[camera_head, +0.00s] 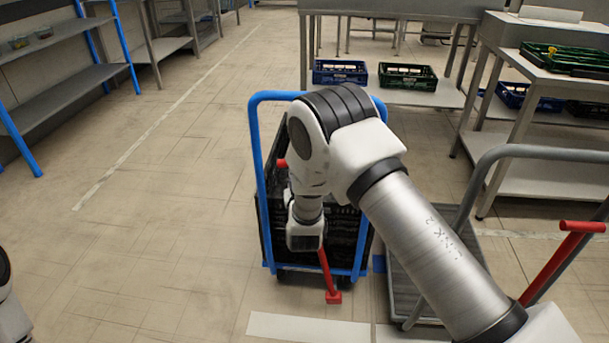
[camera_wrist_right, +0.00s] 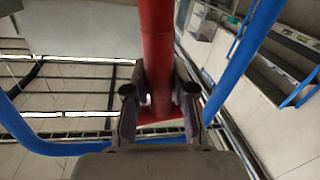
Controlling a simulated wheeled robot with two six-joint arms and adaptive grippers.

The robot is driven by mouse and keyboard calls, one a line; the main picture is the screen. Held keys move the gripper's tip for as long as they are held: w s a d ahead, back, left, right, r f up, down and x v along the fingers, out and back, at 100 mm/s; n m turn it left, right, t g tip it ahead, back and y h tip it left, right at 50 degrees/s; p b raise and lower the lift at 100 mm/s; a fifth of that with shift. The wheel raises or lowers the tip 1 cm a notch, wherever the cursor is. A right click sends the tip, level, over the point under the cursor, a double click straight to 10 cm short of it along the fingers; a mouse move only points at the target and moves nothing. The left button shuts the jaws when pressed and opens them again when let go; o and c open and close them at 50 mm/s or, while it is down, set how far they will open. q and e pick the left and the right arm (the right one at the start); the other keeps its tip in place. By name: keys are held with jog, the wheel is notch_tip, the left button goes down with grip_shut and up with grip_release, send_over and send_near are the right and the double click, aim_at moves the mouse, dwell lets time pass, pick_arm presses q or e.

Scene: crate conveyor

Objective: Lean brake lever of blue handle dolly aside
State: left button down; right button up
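The blue handle dolly (camera_head: 256,150) stands in the middle of the head view, and its blue handle frame (camera_wrist_right: 245,65) shows in the right wrist view. Its red brake lever (camera_head: 326,270) slants up from a red foot near the floor; the middle is hidden behind my right arm. In the right wrist view the red lever (camera_wrist_right: 157,45) runs between the fingers of my right gripper (camera_wrist_right: 159,85), which look closed against both sides of it. In the head view the right fingers are hidden by my arm. My left gripper is out of view.
A black crate (camera_head: 345,228) stands on the blue dolly. A grey-handled dolly (camera_head: 478,165) with its own red lever (camera_head: 560,262) stands close on the right. Tables with crates (camera_head: 408,76) stand behind, and blue-post shelves (camera_head: 70,95) at left. The left floor is clear.

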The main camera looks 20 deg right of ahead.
jog(key=o, duration=0.4)
jog(key=shift+w+a+f, duration=0.15)
jog(key=shift+a, duration=0.25)
jog(key=shift+o, duration=0.2)
jog(key=shift+w+a, duration=0.15)
jog(key=shift+a, duration=0.05)
jog(key=shift+d, duration=0.1)
jog(key=shift+s, duration=0.35)
jog(key=v, duration=1.1)
jog(key=shift+s, duration=0.3)
